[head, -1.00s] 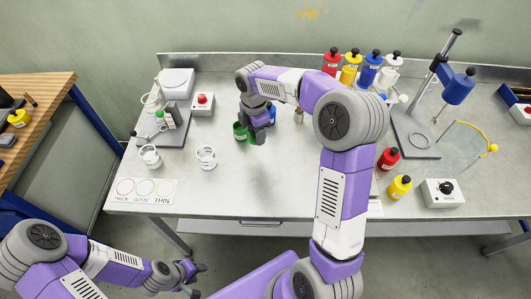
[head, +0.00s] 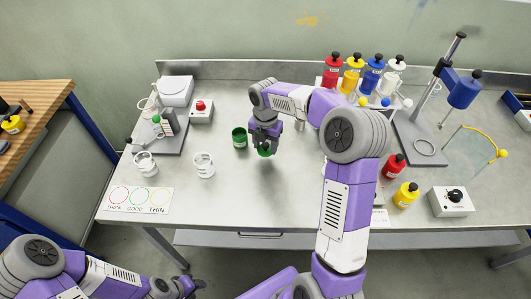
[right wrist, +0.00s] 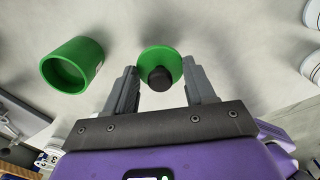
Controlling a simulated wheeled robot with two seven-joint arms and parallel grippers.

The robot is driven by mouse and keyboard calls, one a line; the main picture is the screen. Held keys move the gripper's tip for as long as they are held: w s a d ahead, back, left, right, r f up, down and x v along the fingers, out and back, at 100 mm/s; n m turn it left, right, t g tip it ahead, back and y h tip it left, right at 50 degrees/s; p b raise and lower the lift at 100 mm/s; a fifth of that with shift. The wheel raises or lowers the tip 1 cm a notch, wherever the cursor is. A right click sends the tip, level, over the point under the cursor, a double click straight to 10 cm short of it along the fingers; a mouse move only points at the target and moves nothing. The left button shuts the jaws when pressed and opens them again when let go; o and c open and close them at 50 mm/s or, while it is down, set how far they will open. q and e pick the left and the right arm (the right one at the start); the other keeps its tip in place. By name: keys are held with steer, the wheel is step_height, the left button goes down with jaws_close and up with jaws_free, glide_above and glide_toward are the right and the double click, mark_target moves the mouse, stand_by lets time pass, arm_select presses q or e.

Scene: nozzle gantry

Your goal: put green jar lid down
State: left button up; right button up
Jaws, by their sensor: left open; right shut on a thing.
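The green jar lid (head: 264,151), a green disc with a black knob, is in my right gripper (head: 265,143) over the middle of the table. In the right wrist view the lid (right wrist: 158,54) sits between the fingertips, which are shut on it. I cannot tell whether it touches the tabletop. The open green jar (head: 239,138) stands upright just left of it, apart from the lid; it also shows in the right wrist view (right wrist: 72,66). My left gripper (head: 193,286) is open and empty at the bottom, off the table's front edge.
Red (head: 395,166) and yellow (head: 406,195) bottles stand right of my arm. The tabletop (head: 255,196) in front of the lid is clear.

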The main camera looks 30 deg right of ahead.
mark_target(265, 150)
steer(key=shift+f+b, duration=0.45)
steer(key=shift+f, duration=1.4)
steer(key=shift+f, duration=0.2)
steer(key=o, duration=1)
step_height(265, 150, up, 12)
steer(key=p, duration=0.3)
steer(key=shift+r, duration=0.2)
